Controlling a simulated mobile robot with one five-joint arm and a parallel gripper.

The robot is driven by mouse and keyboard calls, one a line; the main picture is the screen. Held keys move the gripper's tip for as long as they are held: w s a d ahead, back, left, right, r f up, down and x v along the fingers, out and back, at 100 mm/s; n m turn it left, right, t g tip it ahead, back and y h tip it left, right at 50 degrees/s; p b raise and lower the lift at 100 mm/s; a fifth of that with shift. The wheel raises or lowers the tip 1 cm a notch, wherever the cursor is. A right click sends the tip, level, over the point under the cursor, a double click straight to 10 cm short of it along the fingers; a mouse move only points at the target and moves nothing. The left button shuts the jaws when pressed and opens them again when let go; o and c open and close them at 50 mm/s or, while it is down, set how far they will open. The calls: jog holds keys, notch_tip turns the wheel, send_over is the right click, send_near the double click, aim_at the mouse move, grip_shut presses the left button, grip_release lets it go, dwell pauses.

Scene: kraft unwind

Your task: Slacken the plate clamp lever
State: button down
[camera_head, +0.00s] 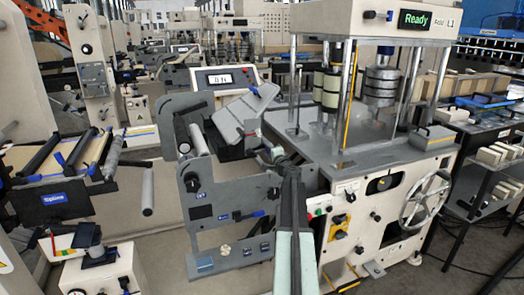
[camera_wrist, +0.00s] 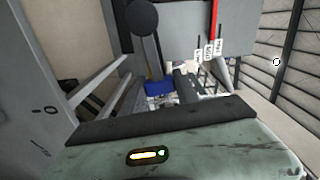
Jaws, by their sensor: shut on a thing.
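My arm reaches up from the bottom of the head view to the side of the cream press. My gripper (camera_head: 275,152) is at its far end, small and partly hidden, beside the grey side plate. In the wrist view, the green housing of my gripper fills the bottom. Beyond its dark edge, a blue piece (camera_wrist: 158,88) sits at the end of a dark grey bar, and I take it to be the grip of the plate clamp lever. My gripper is shut on it, though the contact is largely hidden. The lever cannot be made out clearly in the head view.
The grey side frame (camera_head: 225,190) with rollers stands left of my arm. The press (camera_head: 350,170) with a handwheel (camera_head: 425,199) and posts is close on the right. A round black knob (camera_wrist: 143,17) is near the top of the wrist view.

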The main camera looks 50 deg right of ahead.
jog(key=c, duration=0.9)
grip_release()
jog(key=shift+a, duration=0.1)
jog(key=shift+s, duration=0.1)
jog(key=v, duration=0.7)
jog(key=shift+s+a, duration=0.15)
jog(key=shift+s, duration=0.15)
